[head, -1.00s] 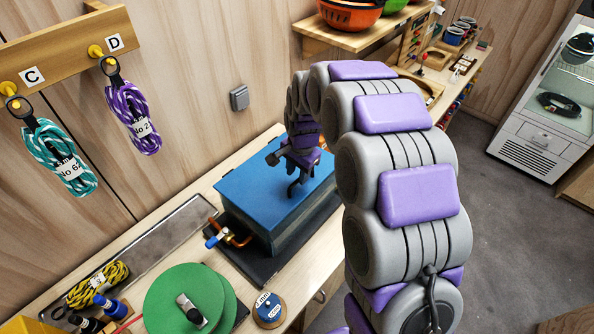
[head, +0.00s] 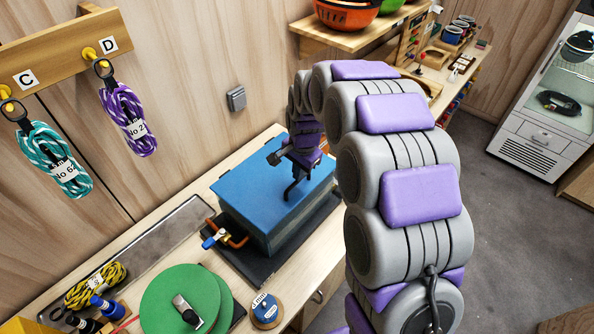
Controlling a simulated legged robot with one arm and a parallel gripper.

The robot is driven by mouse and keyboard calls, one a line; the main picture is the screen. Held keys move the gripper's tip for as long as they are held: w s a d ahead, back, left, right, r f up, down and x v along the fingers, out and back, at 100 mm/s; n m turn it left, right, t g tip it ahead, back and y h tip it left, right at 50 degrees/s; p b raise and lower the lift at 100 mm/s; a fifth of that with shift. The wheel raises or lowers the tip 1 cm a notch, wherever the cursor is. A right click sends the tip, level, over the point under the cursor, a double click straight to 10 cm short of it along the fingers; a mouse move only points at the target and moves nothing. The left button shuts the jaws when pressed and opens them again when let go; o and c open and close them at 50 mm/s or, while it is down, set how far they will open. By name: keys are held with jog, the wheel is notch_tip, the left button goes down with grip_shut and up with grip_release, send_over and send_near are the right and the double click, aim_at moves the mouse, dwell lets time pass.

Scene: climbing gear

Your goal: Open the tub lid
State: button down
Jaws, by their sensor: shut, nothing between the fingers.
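The tub (head: 277,238) stands on the bench with its blue lid (head: 255,190) lying flat and closed on top. A dark handle (head: 292,188) shows on the lid, just under my gripper; I cannot tell how much of the dark shape is handle and how much is finger. My gripper (head: 286,160) is above the lid, toward its right side, with its jaws shut and nothing held. Whether it touches the lid is unclear. Part of the lid's far right is hidden by my arm.
A copper pipe with a blue-handled valve (head: 214,239) sticks out at the tub's left. A green reel (head: 185,305) and a blue-topped spool (head: 266,309) stand in front. Rope coils (head: 128,120) hang on the wall peg board.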

jog(key=shift+d, duration=0.25)
jog(key=shift+a, duration=0.1)
jog(key=shift+a, duration=0.5)
jog(key=c, duration=1.7)
grip_release()
jog(key=shift+d, duration=0.3)
jog(key=shift+o, duration=1.4)
jog(key=shift+d, duration=0.15)
jog(key=shift+o, duration=1.3)
jog(key=shift+a, duration=0.25)
